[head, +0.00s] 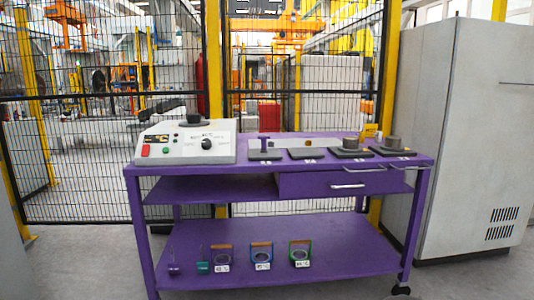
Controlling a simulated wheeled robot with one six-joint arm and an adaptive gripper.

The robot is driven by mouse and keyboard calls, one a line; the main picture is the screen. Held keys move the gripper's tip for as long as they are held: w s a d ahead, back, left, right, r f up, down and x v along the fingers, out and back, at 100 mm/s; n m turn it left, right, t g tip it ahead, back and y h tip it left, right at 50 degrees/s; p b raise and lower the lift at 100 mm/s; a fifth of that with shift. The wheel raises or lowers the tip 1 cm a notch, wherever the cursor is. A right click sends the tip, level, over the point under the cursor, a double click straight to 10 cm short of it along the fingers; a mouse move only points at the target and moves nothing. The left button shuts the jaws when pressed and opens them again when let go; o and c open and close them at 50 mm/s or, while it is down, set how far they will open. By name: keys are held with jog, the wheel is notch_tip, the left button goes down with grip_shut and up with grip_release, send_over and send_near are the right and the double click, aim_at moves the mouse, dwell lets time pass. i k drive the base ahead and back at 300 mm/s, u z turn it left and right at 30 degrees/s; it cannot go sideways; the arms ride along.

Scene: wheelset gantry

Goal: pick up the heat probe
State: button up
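I cannot tell for certain which thing is the heat probe. On the lower shelf, a small purple piece (174,269) with a thin upright stem stands at the left. A similar teal piece (203,267) stands just right of it. On the cart's top, a small purple upright piece (264,144) stands at a dark flat pad (265,155), right of the control box. My gripper is not in view.
A purple cart (290,183) carries a white control box (187,141), dark pads and grey cylinders (352,143). Several labelled, handled blocks (261,255) stand on its lower shelf (350,262). Wire fencing (110,150) stands behind; a grey cabinet (465,140) stands right. Visible floor in front is clear.

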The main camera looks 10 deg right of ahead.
aim_at(264, 139)
jog(key=u, duration=1.2)
jog(key=i, duration=1.5)
jog(key=z, duration=0.7)
